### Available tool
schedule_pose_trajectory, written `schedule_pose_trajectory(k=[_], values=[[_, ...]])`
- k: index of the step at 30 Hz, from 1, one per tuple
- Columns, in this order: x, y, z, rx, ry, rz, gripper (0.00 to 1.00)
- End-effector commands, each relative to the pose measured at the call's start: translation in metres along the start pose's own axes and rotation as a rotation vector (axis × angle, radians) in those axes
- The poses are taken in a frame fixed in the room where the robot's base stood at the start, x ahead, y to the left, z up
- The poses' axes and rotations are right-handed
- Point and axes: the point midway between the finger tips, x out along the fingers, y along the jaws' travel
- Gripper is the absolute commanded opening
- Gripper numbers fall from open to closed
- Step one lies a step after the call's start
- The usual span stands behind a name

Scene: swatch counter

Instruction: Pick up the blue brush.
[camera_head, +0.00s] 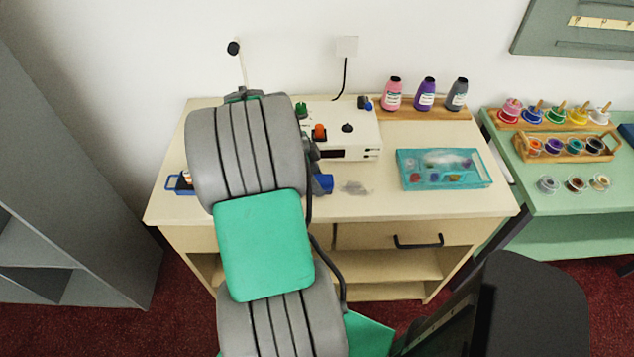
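No object here is plainly a blue brush. On the green table at the right, a blue paint pot (533,116) with a thin stick in it stands in a wooden rack, between a pink and a green pot. A small blue piece (325,184) shows beside my arm over the cream counter (440,204); I cannot tell what it is. My grey and green arm reaches up over the left part of the counter and hides what lies behind it. My gripper does not show.
A white box with knobs (360,143) stands behind my arm. A teal tray (406,180) sits at the counter's right, below several bottles (425,95). A blue holder (172,184) is partly hidden at the left. A dark chair-like shape (535,305) stands in front.

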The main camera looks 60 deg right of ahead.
Motion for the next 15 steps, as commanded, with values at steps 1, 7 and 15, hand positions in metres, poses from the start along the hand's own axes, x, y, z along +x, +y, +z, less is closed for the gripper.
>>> schedule_pose_trajectory(k=[1,7,15], values=[[0.0000,-0.0001,0.0000,0.000,0.000,0.000,0.35],[0.0000,0.0000,0.0000,0.000,0.000,0.000,0.19],[-0.0001,-0.0001,0.0000,0.000,0.000,0.000,0.00]])
